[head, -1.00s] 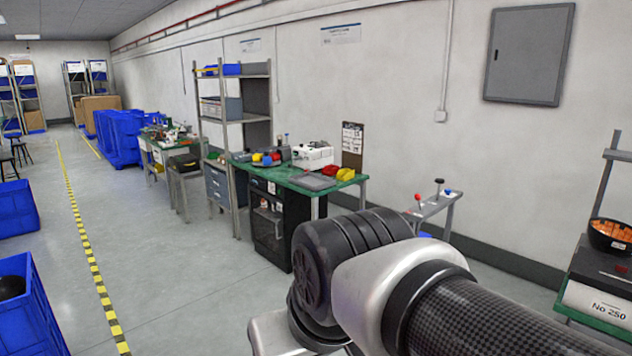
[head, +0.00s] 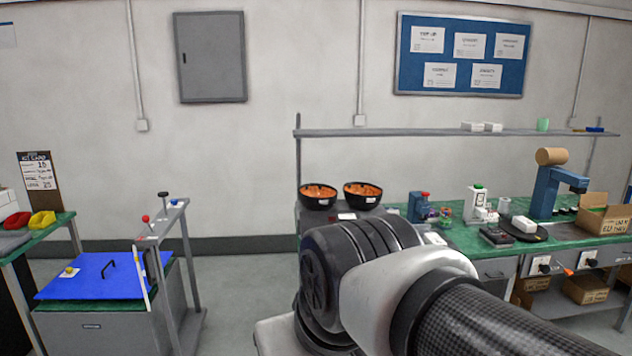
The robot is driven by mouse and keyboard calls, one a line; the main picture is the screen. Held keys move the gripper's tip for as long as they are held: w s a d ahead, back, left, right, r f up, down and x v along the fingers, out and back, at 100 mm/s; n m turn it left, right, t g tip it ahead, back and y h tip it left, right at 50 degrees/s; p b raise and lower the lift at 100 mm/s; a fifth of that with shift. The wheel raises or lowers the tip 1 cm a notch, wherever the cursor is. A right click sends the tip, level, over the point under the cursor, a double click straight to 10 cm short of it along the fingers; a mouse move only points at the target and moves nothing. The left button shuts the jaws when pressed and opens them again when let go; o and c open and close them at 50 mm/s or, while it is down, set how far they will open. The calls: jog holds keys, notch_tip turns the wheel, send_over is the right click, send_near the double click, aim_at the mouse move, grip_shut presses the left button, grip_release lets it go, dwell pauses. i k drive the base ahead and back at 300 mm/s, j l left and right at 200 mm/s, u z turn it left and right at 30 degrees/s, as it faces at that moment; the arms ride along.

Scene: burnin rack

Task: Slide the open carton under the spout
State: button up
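An open brown cardboard carton (head: 602,222) with raised flaps stands on the green bench (head: 455,236) at the right edge of the head view, and the frame cuts it off. A blue machine (head: 546,193) with a tan roll on top and an arm reaching right stands just left of the carton. I cannot tell whether that arm is the spout; no spout shows clearly. My own arm fills the lower middle and hides part of the bench front. My gripper is not in view.
Two black bowls (head: 318,196) (head: 363,195) of orange pieces stand left of the bench. A scale-like black plate (head: 523,229) and small devices lie on it. More cartons (head: 585,289) sit below.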

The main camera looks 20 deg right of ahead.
aim_at(591, 219)
jog(key=z, duration=2.4)
jog(key=i+l+z, duration=0.35)
jog(key=i, duration=0.3)
jog(key=i+z, duration=0.35)
jog(key=i, duration=0.3)
jog(key=i+j+z, duration=0.15)
jog(key=i+z, duration=0.2)
jog(key=i, duration=0.3)
jog(key=i+z, duration=0.1)
jog(key=i, duration=1.45)
jog(key=i+u, duration=0.35)
jog(key=i, duration=0.35)
jog(key=i+l+u, duration=0.35)
jog(key=i, duration=0.35)
jog(key=i+j+u, duration=0.1)
jog(key=i+u, duration=0.55)
jog(key=i, duration=0.25)
jog(key=i+l+u, duration=0.15)
jog(key=i+u, duration=0.55)
jog(key=i+l+u, duration=0.2)
jog(key=i+u, duration=0.2)
jog(key=i+l+u, duration=0.35)
jog(key=k+j, duration=0.1)
